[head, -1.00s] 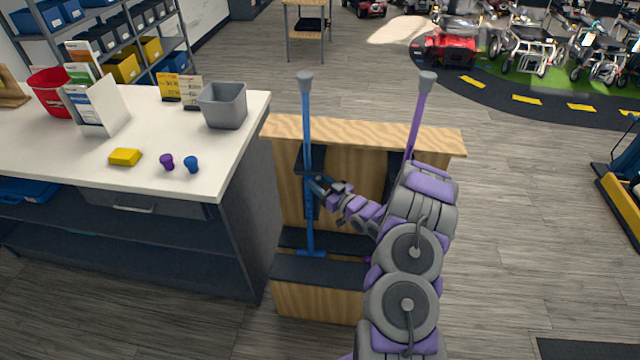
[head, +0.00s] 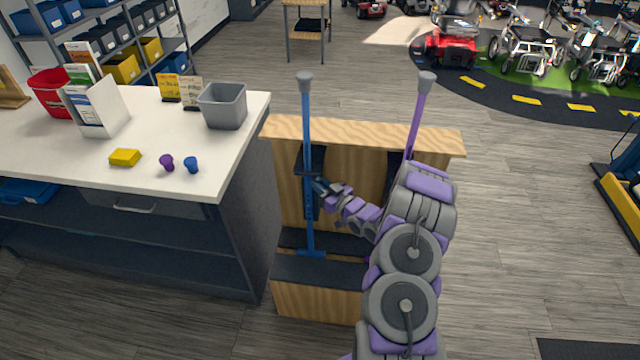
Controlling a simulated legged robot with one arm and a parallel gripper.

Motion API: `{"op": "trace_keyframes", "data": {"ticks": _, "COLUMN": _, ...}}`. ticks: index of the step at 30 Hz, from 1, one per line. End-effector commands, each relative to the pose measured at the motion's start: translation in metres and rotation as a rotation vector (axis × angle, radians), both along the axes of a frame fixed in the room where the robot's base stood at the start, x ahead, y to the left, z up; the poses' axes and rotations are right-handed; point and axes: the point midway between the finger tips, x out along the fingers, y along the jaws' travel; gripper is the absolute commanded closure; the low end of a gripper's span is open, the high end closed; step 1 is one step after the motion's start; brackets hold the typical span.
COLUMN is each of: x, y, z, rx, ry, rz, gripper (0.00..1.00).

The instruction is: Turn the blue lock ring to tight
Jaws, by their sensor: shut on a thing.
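A blue cane (head: 307,130) stands upright, handle down, in the left side of a wooden stand (head: 350,132). A purple cane (head: 417,120) stands in the right side, partly hidden by my arm. My gripper (head: 318,187) is at the blue cane's shaft, about mid-height, shut at the place where the blue lock ring sits. The ring itself is small and mostly covered by the fingers, so its turn position cannot be read.
A white-topped counter (head: 60,160) stands to the left with a grey bin (head: 222,106), a yellow block (head: 125,157), a purple plug (head: 167,162) and a blue plug (head: 191,164). Open floor (head: 530,220) lies to the right of the stand.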

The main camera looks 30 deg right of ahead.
Motion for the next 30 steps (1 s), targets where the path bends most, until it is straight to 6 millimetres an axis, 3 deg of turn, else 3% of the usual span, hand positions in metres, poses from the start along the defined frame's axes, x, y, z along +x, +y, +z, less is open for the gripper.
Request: {"op": "trace_keyframes", "data": {"ticks": 30, "x": 0.004, "y": 0.04, "z": 0.001, "rx": 0.0, "ry": -0.002, "rz": -0.681, "gripper": 1.0}}
